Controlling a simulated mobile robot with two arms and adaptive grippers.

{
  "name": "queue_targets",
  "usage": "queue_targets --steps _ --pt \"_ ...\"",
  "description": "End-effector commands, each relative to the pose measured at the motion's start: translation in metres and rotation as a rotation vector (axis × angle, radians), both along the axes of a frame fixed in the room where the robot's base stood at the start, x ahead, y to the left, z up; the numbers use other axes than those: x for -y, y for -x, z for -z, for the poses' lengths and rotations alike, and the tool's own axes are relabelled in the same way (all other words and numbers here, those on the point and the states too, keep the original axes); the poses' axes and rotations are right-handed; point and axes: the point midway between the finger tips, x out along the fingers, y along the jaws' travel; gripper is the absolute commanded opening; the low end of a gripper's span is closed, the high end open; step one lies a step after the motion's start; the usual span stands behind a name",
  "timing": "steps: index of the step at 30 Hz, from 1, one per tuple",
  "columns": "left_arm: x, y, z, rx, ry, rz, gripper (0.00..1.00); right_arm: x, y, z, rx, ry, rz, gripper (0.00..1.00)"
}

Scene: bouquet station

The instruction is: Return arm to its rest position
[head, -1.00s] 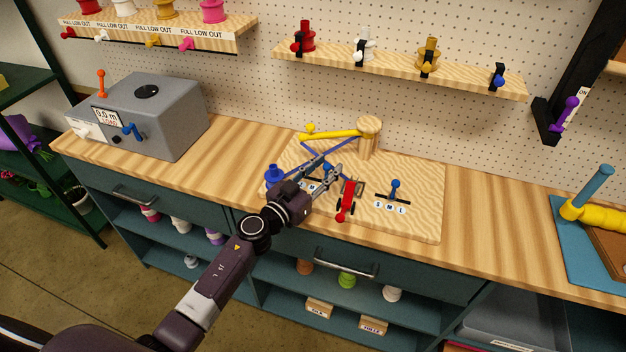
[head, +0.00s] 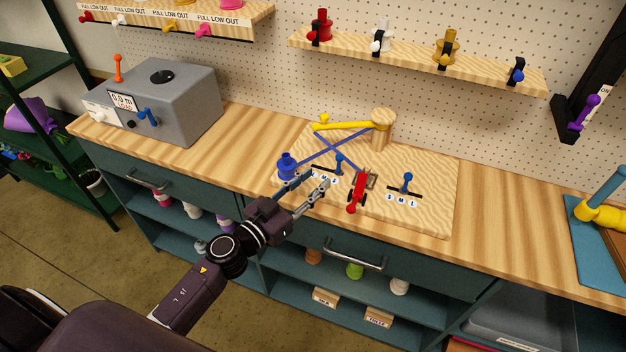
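My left gripper (head: 312,186) reaches in from the lower left, over the front edge of the wooden counter. Its two fingers are apart, with nothing seen between them. The fingertips are near the front left of a light wooden board (head: 430,219), close to a blue spool (head: 287,165) and the small letter tiles. I cannot tell from this angle whether they touch anything. Blue ribbon runs crossed from the spool toward a wooden post (head: 382,128) with a yellow arm (head: 345,126). My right gripper is not in view.
The board also bears a red lever (head: 357,190) and a blue lever (head: 407,183). A grey box machine (head: 180,100) stands at the counter's left. A drawer handle (head: 355,255) sticks out below the counter. The counter between the machine and the board is clear.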

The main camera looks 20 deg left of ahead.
Motion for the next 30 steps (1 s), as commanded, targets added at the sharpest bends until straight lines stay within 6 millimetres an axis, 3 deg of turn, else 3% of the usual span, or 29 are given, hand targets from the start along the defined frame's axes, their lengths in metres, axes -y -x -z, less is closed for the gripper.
queue_targets --steps 10,14,17,21,23,30 --pt "-0.008 0.001 -0.006 0.010 0.004 -0.055 0.33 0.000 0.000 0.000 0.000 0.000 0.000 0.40" --pt "-0.035 0.007 -0.014 0.003 0.003 -0.219 0.33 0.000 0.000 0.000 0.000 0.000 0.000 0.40" --pt "-0.063 0.023 -0.008 -0.066 -0.008 -0.381 0.33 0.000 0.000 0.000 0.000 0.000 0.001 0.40" --pt "-0.090 0.060 0.021 -0.259 -0.052 -0.551 0.33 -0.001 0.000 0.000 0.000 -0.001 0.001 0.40" --pt "-0.094 0.082 0.038 -0.369 -0.077 -0.591 0.33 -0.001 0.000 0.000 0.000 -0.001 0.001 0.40" --pt "-0.071 0.179 0.096 -0.808 -0.198 -0.542 0.33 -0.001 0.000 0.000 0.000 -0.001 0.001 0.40"
